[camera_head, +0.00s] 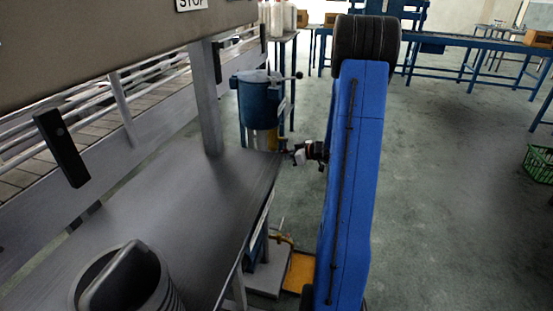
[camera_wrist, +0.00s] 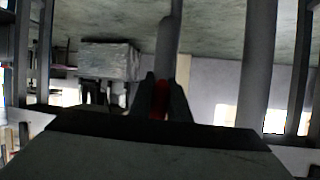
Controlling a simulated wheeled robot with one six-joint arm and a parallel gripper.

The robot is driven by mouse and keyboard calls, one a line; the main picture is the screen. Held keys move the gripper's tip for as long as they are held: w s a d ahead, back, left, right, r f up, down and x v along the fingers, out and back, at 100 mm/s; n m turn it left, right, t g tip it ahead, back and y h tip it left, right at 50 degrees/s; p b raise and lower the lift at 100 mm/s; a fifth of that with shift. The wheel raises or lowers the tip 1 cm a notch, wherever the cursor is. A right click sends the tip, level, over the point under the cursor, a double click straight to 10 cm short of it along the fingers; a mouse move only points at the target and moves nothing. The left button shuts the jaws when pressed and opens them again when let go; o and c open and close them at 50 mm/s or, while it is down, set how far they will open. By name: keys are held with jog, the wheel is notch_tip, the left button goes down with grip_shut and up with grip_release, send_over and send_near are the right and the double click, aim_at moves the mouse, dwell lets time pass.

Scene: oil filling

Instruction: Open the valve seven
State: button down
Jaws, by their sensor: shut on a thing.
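My gripper (camera_wrist: 162,90) points away from the wrist camera, its two dark fingers close together. They are shut on a small red part (camera_wrist: 158,103), which looks like a valve handle; only a sliver of it shows between the fingers. A grey pipe (camera_wrist: 165,45) rises just beyond the fingers. In the head view my gripper (camera_head: 293,156) is small, at the end of the arm, beside the far right corner of the grey table. The valve itself cannot be made out there, and no number seven is readable.
A blue tank (camera_head: 256,102) with a yellow lower part stands behind the table corner. The grey table (camera_head: 170,205) bears a dark cylindrical container (camera_head: 88,285). A yellow platform (camera_head: 299,272) is on the floor below. A green crate (camera_head: 538,163) lies far right; the floor between is clear.

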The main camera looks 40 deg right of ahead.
jog(key=shift+w+d, duration=0.15)
jog(key=shift+d, duration=0.1)
dwell(0.4)
jog(key=c, duration=1.7)
grip_release()
jog(key=shift+o, duration=0.2)
jog(key=v, duration=1.7)
jog(key=shift+s, duration=0.3)
